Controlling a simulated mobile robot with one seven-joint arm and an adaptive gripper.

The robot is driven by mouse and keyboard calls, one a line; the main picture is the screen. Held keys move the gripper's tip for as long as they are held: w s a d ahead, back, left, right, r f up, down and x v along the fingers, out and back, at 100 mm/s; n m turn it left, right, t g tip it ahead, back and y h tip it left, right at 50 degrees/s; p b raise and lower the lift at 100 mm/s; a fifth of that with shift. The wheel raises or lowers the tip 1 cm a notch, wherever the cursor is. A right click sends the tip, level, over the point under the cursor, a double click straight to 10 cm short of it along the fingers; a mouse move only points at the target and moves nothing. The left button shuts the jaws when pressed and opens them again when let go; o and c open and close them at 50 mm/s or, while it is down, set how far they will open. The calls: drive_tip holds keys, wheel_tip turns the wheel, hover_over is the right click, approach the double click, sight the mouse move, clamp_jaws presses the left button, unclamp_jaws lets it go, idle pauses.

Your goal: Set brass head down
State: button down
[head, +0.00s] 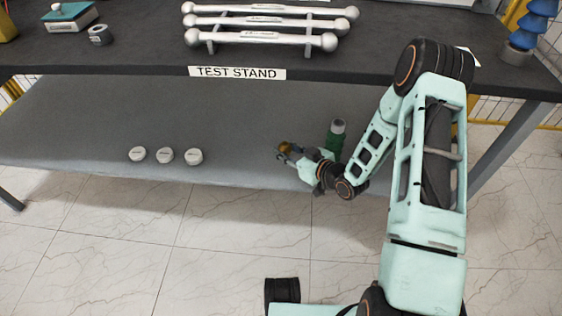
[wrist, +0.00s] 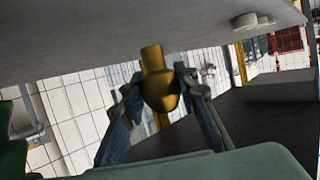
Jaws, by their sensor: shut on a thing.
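The brass head (head: 286,147) is small and gold-brown, held above or at the grey lower shelf (head: 80,120), left of a green cylinder with a grey top (head: 336,138). My gripper (head: 288,151) is shut on it. In the wrist view the brass head (wrist: 158,84) sits between the two fingers of my gripper (wrist: 160,92), its narrow end pointing up in the picture towards the grey shelf surface (wrist: 100,45). I cannot tell whether that end touches the shelf. In the head view much of the brass head is hidden by the fingers.
Three white discs (head: 165,156) stand in a row on the lower shelf, left of my gripper; shelf between is clear. The dark upper bench, labelled TEST STAND (head: 237,73), lies behind, with silver rods (head: 265,22) on a rack and a blue ribbed insulator (head: 530,25).

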drive_tip(key=shift+w+a+f+b, duration=0.15)
drive_tip(key=shift+w+a+f, duration=0.15)
drive_tip(key=shift+f, duration=0.15)
drive_tip(key=shift+w+a+f+b, duration=0.15)
drive_tip(key=shift+w+a+f, duration=0.1)
drive_tip(key=shift+f, duration=0.15)
wheel_tip(320, 180, down, 4)
drive_tip(key=shift+w+a+r+b, duration=0.15)
drive_tip(key=shift+r+b, duration=0.1)
drive_tip(key=shift+b, duration=0.4)
drive_tip(key=c, duration=1.5)
unclamp_jaws()
drive_tip(key=shift+f, duration=0.1)
drive_tip(key=shift+r, duration=0.2)
drive_tip(key=p+v, duration=0.4)
drive_tip(key=v, duration=0.8)
